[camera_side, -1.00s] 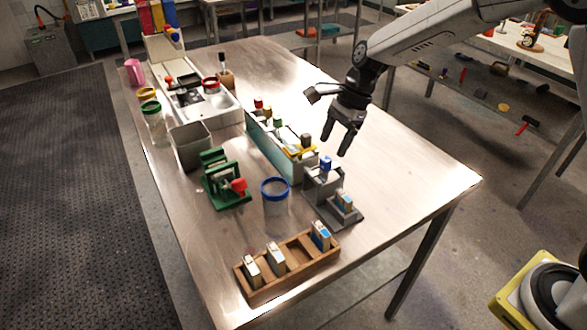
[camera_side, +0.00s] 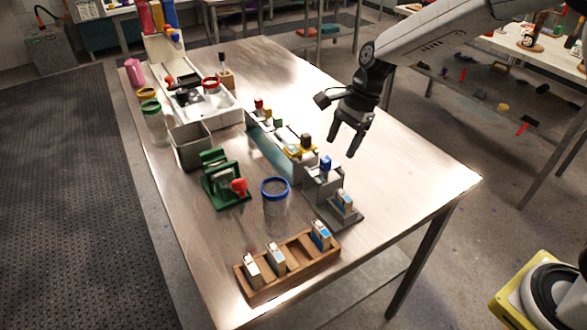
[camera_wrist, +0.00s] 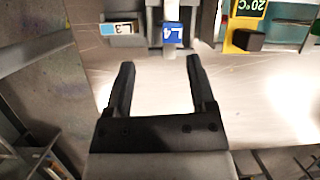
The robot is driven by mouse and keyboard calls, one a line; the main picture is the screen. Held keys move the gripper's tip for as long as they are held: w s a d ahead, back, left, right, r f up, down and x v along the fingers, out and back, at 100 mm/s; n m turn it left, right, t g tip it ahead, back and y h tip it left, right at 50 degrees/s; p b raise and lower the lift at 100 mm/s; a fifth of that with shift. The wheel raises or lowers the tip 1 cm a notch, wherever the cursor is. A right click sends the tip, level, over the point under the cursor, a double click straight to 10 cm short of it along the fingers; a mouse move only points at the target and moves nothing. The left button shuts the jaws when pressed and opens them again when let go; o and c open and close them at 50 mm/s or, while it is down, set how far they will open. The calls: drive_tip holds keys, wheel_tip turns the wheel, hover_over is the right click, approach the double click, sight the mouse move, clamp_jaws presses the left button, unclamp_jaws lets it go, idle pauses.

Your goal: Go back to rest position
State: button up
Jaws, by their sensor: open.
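My gripper (camera_side: 345,140) is open and empty in the side view. It hangs above the right part of the metal table (camera_side: 410,178), behind and to the right of the grey stand. In the wrist view my gripper (camera_wrist: 160,85) shows two dark fingers spread apart, with only bare table between and below them. The grey stand (camera_side: 325,190) carries a blue-topped piece (camera_side: 326,163).
A wooden rack (camera_side: 290,268) with several blocks stands at the table's front. A blue-rimmed jar (camera_side: 275,205), a green device (camera_side: 222,185), a grey bin (camera_side: 190,148) and a long tank (camera_side: 268,148) stand left of my gripper. The table's right side is clear.

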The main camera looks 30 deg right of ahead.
drive_tip(key=s+d+f+n+t+h, duration=0.1)
drive_tip(key=s+d+n, duration=0.3)
drive_tip(key=s+n, duration=0.4)
drive_tip(key=s+d+f+n+t+h, duration=0.1)
drive_tip(key=s+d+f+n+h, duration=0.1)
drive_tip(key=s+n, duration=0.6)
drive_tip(key=shift+s+d+n+h, duration=0.4)
drive_tip(key=shift+s+d+h, duration=0.1)
drive_tip(key=shift+s+d, duration=0.4)
